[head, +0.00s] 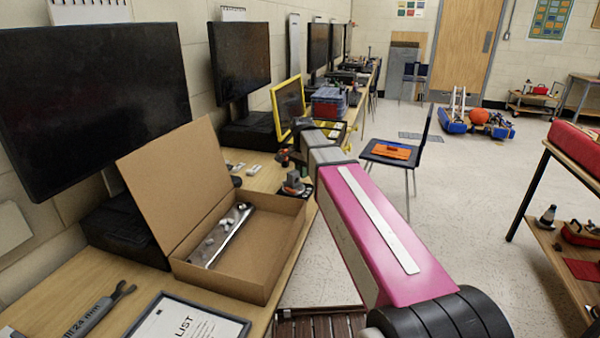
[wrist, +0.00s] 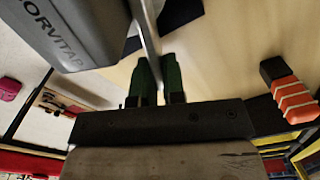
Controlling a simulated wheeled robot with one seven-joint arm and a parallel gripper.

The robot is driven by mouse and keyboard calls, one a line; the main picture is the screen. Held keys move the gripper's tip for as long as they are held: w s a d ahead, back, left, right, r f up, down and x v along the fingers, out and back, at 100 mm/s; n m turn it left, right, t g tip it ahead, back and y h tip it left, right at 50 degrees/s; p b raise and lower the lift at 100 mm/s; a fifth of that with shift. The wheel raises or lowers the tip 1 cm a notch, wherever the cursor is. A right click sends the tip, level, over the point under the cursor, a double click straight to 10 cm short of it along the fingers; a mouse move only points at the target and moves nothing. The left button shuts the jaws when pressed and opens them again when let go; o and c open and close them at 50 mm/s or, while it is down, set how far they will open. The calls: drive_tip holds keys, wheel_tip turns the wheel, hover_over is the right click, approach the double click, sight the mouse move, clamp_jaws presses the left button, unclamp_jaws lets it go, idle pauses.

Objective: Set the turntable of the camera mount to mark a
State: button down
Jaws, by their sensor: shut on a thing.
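In the wrist view my gripper (wrist: 158,78) has its two green fingers close together on a thin grey bar (wrist: 150,40). The bar runs up between the fingertips, beside a large grey housing (wrist: 75,30) with dark lettering that is partly cut off. I cannot tell for sure whether the bar or the housing belongs to the camera mount. No turntable dial and no mark a can be made out. In the head view my pink arm reaches toward the far part of the bench, and my fingertips are hidden there.
An open cardboard box (head: 284,212) holding a metal strip stands on the bench (head: 137,283). A small grey and orange device (head: 293,184) is behind it. A yellow-framed screen (head: 290,104) stands farther back. A chair (head: 393,151) is right of the bench. An orange-black grip (wrist: 292,98) shows in the wrist view.

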drive_tip(key=shift+s+d+m, duration=0.15)
drive_tip(key=shift+d+m, duration=0.05)
drive_tip(key=shift+m, duration=0.2)
idle(0.4)
drive_tip(key=c, duration=1.2)
unclamp_jaws()
drive_tip(key=shift+r, duration=0.1)
wheel_tip(320, 180, up, 11)
drive_tip(key=shift+f, duration=0.2)
